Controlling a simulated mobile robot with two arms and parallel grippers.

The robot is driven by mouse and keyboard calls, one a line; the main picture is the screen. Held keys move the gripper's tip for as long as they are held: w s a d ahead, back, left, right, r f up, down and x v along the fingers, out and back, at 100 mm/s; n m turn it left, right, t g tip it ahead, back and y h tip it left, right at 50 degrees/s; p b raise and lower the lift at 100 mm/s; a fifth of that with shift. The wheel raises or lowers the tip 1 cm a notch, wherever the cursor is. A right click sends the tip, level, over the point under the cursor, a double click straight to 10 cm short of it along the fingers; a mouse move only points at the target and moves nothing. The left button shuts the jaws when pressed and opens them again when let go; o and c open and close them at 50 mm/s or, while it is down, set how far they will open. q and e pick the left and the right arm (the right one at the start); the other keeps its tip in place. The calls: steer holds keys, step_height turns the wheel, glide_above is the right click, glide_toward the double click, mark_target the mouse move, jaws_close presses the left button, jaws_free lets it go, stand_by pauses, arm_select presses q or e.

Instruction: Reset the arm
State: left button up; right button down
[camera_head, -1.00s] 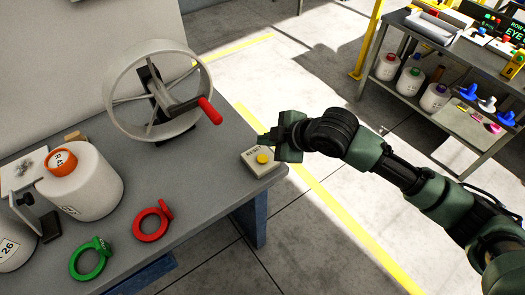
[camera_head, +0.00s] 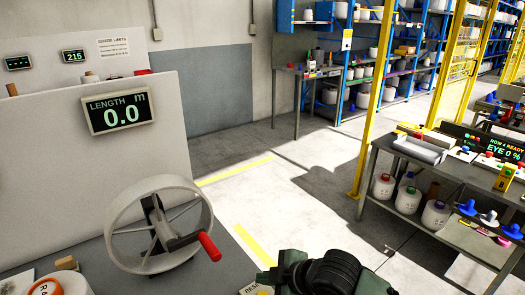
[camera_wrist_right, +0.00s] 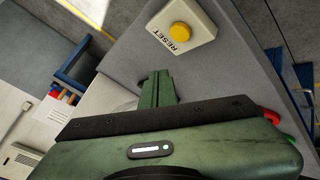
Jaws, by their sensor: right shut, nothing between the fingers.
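My right gripper (camera_head: 272,277) is at the bottom edge of the head view, close beside the grey reset box (camera_head: 249,289), which is mostly cut off by the frame. In the right wrist view the gripper's green fingers (camera_wrist_right: 157,86) are together and empty. There the pale box marked RESET (camera_wrist_right: 194,38) with its round yellow button (camera_wrist_right: 180,32) sits on the grey table, beyond the fingertips and apart from them in the picture. The height of the fingers over the table is hard to tell. My left gripper is not in view.
A spoked wheel (camera_head: 112,232) with a red handle (camera_head: 209,246) stands on the table left of my gripper. A display (camera_head: 119,113) on the panel reads LENGTH 0.0 m. A bobbin with an orange top (camera_head: 47,286) is at bottom left. Open floor (camera_head: 290,215) lies beyond the table.

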steer(key=s+d+f+m+g+h, duration=0.1)
steer(key=s+d+f+m+h, duration=0.2)
steer(key=s+d+f+m, duration=0.55)
steer(key=s+d+f+m+g+h, duration=0.2)
steer(key=s+d+f+m+h, duration=0.2)
steer(key=s+d+m, duration=0.75)
steer(key=s+f+n+g, duration=0.15)
steer(key=s+f, duration=0.25)
steer(key=f, duration=0.8)
steer(key=s+f+n+t, duration=0.1)
steer(key=s+f+n, duration=0.2)
steer(key=f, duration=1)
steer(key=s+d+f+g, duration=0.1)
steer(key=s+d+f, duration=0.2)
steer(key=s+f, duration=1.3)
steer(key=shift+s+f+g, duration=0.2)
steer(key=shift+s+g, duration=0.15)
steer(key=shift+s, duration=0.2)
